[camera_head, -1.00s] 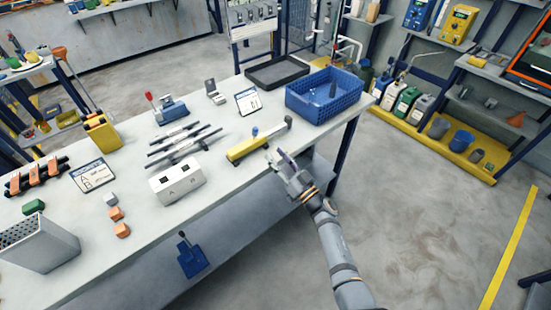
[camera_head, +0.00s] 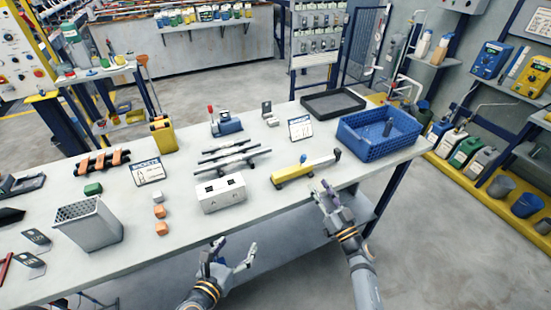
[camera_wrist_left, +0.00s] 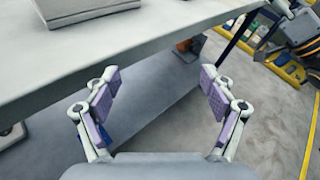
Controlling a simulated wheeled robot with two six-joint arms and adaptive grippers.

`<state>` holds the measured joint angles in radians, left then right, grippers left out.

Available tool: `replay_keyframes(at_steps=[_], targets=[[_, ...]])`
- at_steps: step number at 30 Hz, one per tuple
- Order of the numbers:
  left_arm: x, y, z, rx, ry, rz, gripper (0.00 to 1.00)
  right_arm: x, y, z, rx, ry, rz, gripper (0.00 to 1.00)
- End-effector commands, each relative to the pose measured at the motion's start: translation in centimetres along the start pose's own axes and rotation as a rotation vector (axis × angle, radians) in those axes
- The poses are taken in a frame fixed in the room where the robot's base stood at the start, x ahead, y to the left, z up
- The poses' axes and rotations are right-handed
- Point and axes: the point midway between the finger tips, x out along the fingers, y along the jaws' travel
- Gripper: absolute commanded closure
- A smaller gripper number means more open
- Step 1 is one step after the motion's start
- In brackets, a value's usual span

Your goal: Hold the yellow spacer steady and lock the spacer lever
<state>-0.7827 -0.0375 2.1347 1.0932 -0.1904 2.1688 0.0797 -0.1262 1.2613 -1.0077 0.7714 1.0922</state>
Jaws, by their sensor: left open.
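My left gripper (camera_head: 234,250) is open and empty, in front of the table edge, left of the spacer. In the left wrist view its fingers (camera_wrist_left: 161,90) are spread, with nothing between.
A white block with slots (camera_head: 220,193) and dark rods (camera_head: 232,158) lie left of the spacer. A blue crate (camera_head: 378,148) stands to its right and a sign card (camera_head: 300,128) behind it. The table's front edge (camera_wrist_left: 150,70) crosses the left wrist view.

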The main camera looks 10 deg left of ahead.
Motion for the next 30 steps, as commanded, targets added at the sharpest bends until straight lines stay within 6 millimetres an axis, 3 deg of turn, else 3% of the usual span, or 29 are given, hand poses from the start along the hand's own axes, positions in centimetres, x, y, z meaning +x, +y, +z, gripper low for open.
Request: replay_keyframes(at_steps=[4,6,11,20,30], targets=[[-0.8,-0.9,6.4,-0.148,-0.120,-0.039,0.17,0.0,0.0,0.0,0.000,0.000,0.000,0.62],[-0.3,-1.1,8.6,-0.017,-0.168,-0.065,0.17,0.0,0.0,0.0,0.000,0.000,0.000,0.62],[1.4,-0.9,10.6,0.392,-0.223,-0.075,0.17,0.0,0.0,0.0,0.000,0.000,0.000,0.62],[5.6,1.1,15.9,1.436,-0.368,0.017,0.17,0.0,0.0,0.0,0.000,0.000,0.000,0.62],[9.2,5.2,25.5,2.669,-0.452,0.374,0.17,0.0,0.0,0.0,0.000,0.000,0.000,0.62]])
